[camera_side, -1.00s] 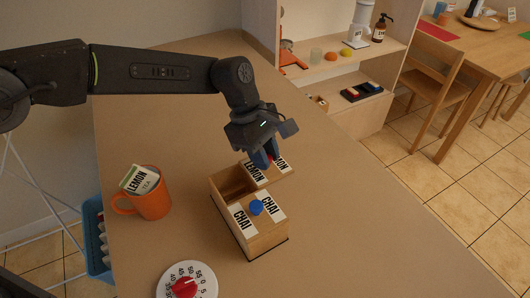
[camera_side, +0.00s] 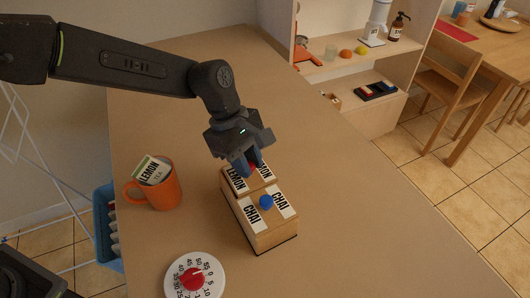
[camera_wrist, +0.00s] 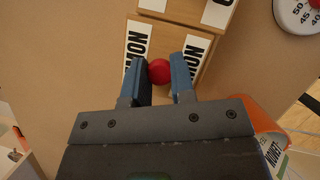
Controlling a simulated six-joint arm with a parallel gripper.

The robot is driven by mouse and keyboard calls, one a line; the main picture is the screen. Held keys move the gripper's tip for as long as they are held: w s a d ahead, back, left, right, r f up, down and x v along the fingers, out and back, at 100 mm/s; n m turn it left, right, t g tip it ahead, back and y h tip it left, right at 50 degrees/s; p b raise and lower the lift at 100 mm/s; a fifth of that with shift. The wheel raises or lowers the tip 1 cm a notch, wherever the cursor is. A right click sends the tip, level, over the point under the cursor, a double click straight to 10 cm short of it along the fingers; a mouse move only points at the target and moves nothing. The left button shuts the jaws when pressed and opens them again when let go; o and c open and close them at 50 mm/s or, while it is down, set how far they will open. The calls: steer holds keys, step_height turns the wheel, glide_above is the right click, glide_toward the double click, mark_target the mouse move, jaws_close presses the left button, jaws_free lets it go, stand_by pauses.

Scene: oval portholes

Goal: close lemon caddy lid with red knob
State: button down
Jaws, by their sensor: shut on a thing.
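The wooden tea caddy (camera_side: 262,239) stands on the table. Its lemon lid (camera_side: 238,181), with white LEMON labels, lies over the rear compartment and looks level with the chai lid (camera_side: 256,203). The fingers partly hide the lemon lid.
A white dial timer (camera_side: 194,278) with a red centre lies in front. The table to the right of the caddy is clear.

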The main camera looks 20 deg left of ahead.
steer(key=shift+s+a, duration=0.45)
steer(key=c, duration=1)
jaws_free()
steer(key=shift+o, duration=0.2)
steer(key=shift+r, duration=0.1)
steer(key=v, duration=1.3)
steer(key=shift+r, duration=0.35)
steer(key=shift+a, duration=0.25)
